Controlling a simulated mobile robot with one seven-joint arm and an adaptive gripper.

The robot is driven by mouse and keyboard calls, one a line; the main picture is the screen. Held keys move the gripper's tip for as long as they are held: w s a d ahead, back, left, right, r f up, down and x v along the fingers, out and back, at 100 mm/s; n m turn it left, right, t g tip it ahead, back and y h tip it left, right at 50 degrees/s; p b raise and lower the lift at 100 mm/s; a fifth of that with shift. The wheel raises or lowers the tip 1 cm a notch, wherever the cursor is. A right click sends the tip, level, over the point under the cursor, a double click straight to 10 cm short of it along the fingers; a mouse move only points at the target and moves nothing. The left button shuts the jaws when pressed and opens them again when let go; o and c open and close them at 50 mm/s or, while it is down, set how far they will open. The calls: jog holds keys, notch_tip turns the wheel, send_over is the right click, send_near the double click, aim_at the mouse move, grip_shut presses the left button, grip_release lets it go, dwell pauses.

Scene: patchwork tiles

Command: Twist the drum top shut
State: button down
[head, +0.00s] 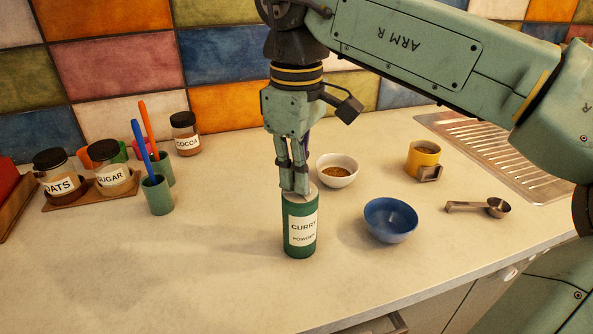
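The drum is a green cylinder (298,245) with a white "CURRY POWDER" label. It stands upright on the counter in the middle of the head view. Its pale top (312,192) sits at the upper end, partly covered by my fingers. My gripper (295,190) points straight down over the drum. Its fingers are close together and their tips meet the top, looking shut on a raised middle part of it. That part is hidden behind the fingers.
A blue bowl (391,221) stands right of the drum, and a white bowl (337,171) with brown contents behind it. A yellow mug (424,158) and metal scoop (480,208) lie farther right. Jars and green cups (157,197) stand left. The counter's front left is clear.

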jog(key=c, duration=1.7)
grip_release()
jog(key=shift+r, duration=0.1)
notch_tip(320, 180, up, 4)
jog(key=p, duration=0.4)
jog(key=shift+r, duration=0.95)
